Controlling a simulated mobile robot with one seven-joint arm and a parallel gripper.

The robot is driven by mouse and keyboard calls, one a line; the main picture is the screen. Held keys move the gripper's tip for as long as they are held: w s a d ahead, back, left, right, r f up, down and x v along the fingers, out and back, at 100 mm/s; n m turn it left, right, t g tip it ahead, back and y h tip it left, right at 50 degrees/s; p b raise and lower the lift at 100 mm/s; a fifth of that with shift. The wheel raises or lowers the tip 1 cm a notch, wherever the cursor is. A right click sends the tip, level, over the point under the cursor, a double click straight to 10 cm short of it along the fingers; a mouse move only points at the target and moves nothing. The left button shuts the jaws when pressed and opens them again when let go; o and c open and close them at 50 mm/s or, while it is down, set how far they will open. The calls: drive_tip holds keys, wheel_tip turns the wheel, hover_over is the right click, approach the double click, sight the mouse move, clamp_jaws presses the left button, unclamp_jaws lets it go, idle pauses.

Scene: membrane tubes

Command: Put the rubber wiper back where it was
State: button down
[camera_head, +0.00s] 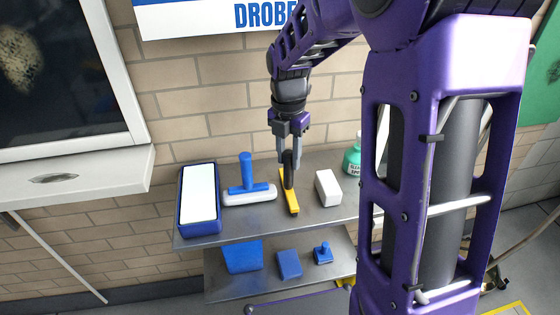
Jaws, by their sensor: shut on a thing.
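The rubber wiper (293,203) appears to be the yellow bar with a dark upright handle. It is at the upper shelf (240,223), between a blue-handled tool with a white head (250,196) and a white block (328,188). My gripper (289,155) points down from above and is shut on the dark handle. The yellow bar runs from back to front. I cannot tell whether it rests on the shelf or hangs just above it. The fingers partly cover the handle's top.
A blue tray with a pale inside (199,192) stands at the shelf's left end. A green bottle (352,158) stands behind the white block. A lower shelf holds a blue bin (242,257), a blue block (289,264) and a small blue tool (323,254). A brick wall is behind.

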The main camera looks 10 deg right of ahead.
drive_tip(key=shift+f, duration=0.15)
drive_tip(key=c, duration=0.5)
unclamp_jaws()
drive_tip(key=shift+w, duration=0.1)
drive_tip(key=shift+c, duration=0.2)
wheel_tip(320, 180, up, 8)
drive_tip(key=shift+f+p, duration=0.2)
drive_tip(key=shift+p, duration=0.6)
